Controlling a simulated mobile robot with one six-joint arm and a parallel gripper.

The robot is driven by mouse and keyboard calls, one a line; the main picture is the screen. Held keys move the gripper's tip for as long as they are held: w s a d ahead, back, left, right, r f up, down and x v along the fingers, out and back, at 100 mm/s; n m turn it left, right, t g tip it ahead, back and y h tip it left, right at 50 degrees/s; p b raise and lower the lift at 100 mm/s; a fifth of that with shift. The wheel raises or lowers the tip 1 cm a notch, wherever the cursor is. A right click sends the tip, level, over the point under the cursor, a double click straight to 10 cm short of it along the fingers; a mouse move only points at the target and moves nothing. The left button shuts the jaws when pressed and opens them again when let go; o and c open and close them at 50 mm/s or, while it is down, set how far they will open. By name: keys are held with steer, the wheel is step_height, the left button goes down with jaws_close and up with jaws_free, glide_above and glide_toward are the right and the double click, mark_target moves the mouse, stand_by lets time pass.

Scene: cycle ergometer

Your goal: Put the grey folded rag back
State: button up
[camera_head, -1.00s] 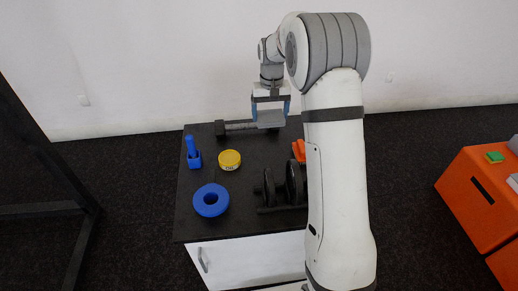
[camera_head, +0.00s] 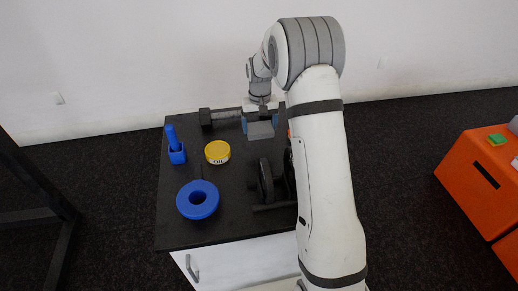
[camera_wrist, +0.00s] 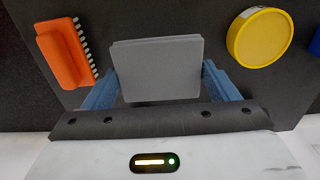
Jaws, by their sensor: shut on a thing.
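The grey folded rag (camera_head: 261,130) is held between the blue fingers of my gripper (camera_head: 259,123), over the back right part of the black cabinet top (camera_head: 232,222). In the wrist view the rag (camera_wrist: 157,70) is a flat grey block, and the fingers of my gripper (camera_wrist: 160,84) are on either side of it. It appears to be above the top, but the exact gap cannot be told.
A blue ring (camera_head: 198,200), a yellow tin (camera_head: 217,152), a blue bottle in a holder (camera_head: 175,147) and a dark dumbbell (camera_head: 222,116) stand nearby. An orange brush (camera_wrist: 64,54) shows in the wrist view. Black wheeled equipment (camera_head: 267,182) stands in front. An orange box (camera_head: 480,180) is far right.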

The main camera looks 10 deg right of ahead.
mark_target(259, 149)
steer(key=shift+a+f, duration=0.1)
steer(key=shift+f, duration=4)
steer(key=o, duration=1)
steer(key=shift+c, duration=0.2)
step_height(259, 149, up, 12)
steer(key=shift+s+r, duration=0.1)
steer(key=shift+r, duration=0.05)
steer(key=s+r+t, duration=0.1)
steer(key=s+r, duration=1)
steer(key=s, duration=0.4)
steer(key=s+t, duration=0.1)
steer(key=s, duration=1.8)
steer(key=shift+d+f+t, duration=0.15)
steer(key=shift+d+t, duration=0.05)
steer(key=shift+t, duration=0.1)
